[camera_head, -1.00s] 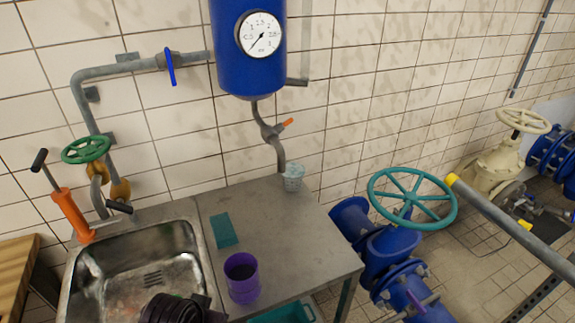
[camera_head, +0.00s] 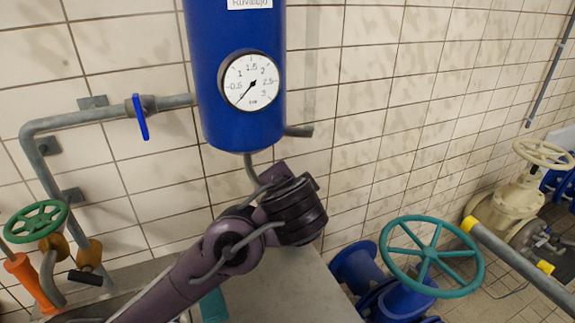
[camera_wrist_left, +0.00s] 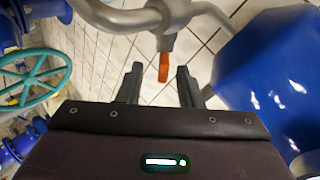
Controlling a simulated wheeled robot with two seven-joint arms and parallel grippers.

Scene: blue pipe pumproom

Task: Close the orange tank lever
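The orange tank lever (camera_wrist_left: 164,66) shows in the left wrist view, on a grey pipe fitting (camera_wrist_left: 165,38) beside the blue tank (camera_wrist_left: 272,80). My left gripper (camera_wrist_left: 158,78) is open, with one dark finger on each side of the lever's line. The lever's tip appears between or just beyond the fingertips; I cannot tell whether they touch it. In the head view my left arm and wrist (camera_head: 292,210) reach up below the blue tank (camera_head: 240,115) and hide the lever and the fingers. My right gripper is in neither view.
A pressure gauge (camera_head: 250,80) is on the tank. A blue-handled valve (camera_head: 140,117) is on the pipe at left. A green wheel (camera_head: 36,221) is at lower left. A teal wheel valve (camera_head: 432,256) stands right of the grey table (camera_head: 290,285). Tiled wall is close behind.

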